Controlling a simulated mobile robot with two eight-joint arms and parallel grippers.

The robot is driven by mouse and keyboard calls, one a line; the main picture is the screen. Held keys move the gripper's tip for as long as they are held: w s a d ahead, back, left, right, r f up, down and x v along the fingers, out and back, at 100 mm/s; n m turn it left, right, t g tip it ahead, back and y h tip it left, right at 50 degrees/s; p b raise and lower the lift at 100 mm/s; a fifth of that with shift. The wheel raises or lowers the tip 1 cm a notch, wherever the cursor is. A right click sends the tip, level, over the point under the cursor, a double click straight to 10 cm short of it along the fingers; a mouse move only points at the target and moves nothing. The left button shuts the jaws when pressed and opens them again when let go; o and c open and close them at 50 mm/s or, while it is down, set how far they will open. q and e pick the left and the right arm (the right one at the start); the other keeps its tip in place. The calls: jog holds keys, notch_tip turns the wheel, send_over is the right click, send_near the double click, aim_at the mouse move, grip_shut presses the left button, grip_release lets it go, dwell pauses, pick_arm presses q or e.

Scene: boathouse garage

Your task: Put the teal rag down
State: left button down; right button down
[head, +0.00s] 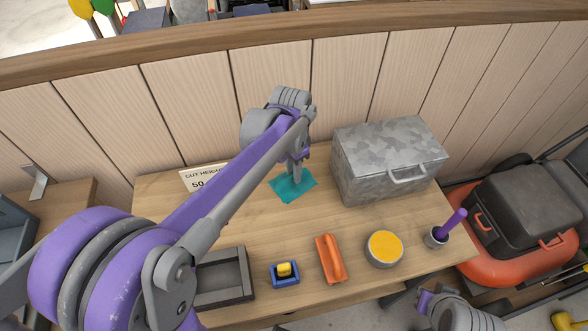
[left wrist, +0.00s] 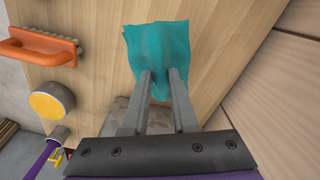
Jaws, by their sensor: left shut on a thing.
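The teal rag (head: 290,190) is at the back middle of the wooden table (head: 340,215), left of the metal box. My left gripper (head: 295,177) points down at it and is shut on its middle. In the left wrist view the rag (left wrist: 157,45) spreads out beyond the fingertips (left wrist: 160,75), with its middle bunched between them. The rag is at or very near the tabletop; I cannot tell whether all of it touches. My right gripper's fingers are not visible; only a part of my right arm shows at the bottom right.
A metal box (head: 385,170) stands right of the rag, a sign (head: 203,178) left. Along the front are a grey tray (head: 248,280), blue holder (head: 285,280), orange-handled brush (head: 331,258), yellow-topped tin (head: 384,247) and cup (head: 436,239) with a purple stick. Bare wood lies before the rag.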

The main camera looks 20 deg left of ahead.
aim_at(294, 185)
pick_arm(q)
jog(key=shift+a+r+t, duration=0.1)
jog(key=shift+r+t, duration=0.05)
jog(key=shift+t, duration=0.15)
notch_tip(294, 185, down, 4)
jog(key=shift+f+b, duration=0.2)
jog(key=shift+b, duration=1.05)
jog(key=shift+f, duration=0.4)
jog(key=shift+f+b, duration=0.65)
jog(key=shift+f, duration=0.05)
jog(key=shift+f, duration=0.25)
jog(key=c, duration=0.6)
grip_release()
jog(key=shift+c, duration=0.4)
